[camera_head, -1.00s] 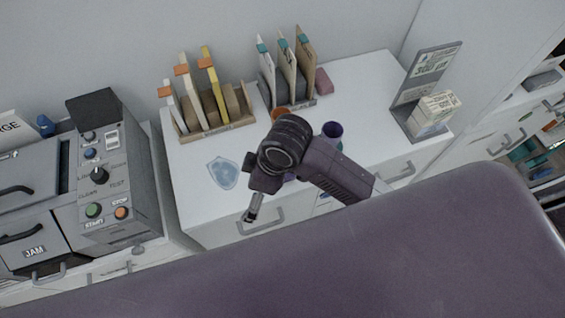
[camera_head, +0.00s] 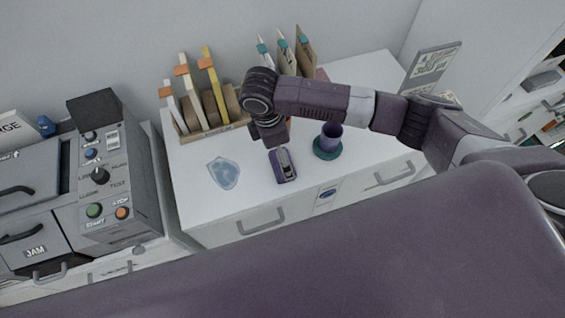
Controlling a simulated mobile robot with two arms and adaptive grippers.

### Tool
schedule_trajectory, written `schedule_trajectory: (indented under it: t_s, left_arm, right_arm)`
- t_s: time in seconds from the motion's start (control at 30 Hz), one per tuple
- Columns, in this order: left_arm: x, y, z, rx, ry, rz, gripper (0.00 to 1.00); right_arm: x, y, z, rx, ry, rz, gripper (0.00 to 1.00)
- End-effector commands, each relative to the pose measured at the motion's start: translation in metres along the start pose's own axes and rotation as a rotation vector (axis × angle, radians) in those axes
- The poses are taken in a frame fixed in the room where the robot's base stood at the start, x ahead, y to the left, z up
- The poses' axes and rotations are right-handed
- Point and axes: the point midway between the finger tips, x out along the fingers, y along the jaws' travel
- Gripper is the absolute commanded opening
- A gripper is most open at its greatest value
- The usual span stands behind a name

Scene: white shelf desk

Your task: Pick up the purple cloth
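I cannot clearly make out a purple cloth. A small dusky mauve block (camera_head: 322,75), possibly the folded cloth, lies at the back of the white desk, right of the rear file holder and partly hidden by my arm. A flat purple item with a grey top (camera_head: 283,167) lies near the desk's front. My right gripper (camera_head: 272,138) points down over the middle of the desk, just behind this flat item and left of the mauve block. Its fingers are too dark and small to read. My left gripper is not in view.
A purple cup (camera_head: 331,134) stands on a green round base (camera_head: 327,152). A blue translucent shield shape (camera_head: 224,172) lies on the left. File holders (camera_head: 212,125) line the back, and a grey machine (camera_head: 110,175) stands left. The desk's front left is clear.

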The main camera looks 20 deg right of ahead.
Motion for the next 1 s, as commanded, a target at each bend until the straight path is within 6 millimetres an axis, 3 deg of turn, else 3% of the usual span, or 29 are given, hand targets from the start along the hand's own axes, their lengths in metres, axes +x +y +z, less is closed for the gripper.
schedule_trajectory:
  t_s: [0.3,0.63,1.0]
  left_arm:
    - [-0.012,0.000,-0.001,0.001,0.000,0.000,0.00]
    - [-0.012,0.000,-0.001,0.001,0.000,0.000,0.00]
    - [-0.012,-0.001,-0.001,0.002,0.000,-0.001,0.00]
  right_arm:
    - [0.043,-0.001,-0.004,0.002,0.000,0.000,1.00]
    - [0.051,-0.001,-0.004,0.000,0.002,0.002,1.00]
    - [0.051,-0.001,-0.004,0.001,0.002,0.003,0.59]
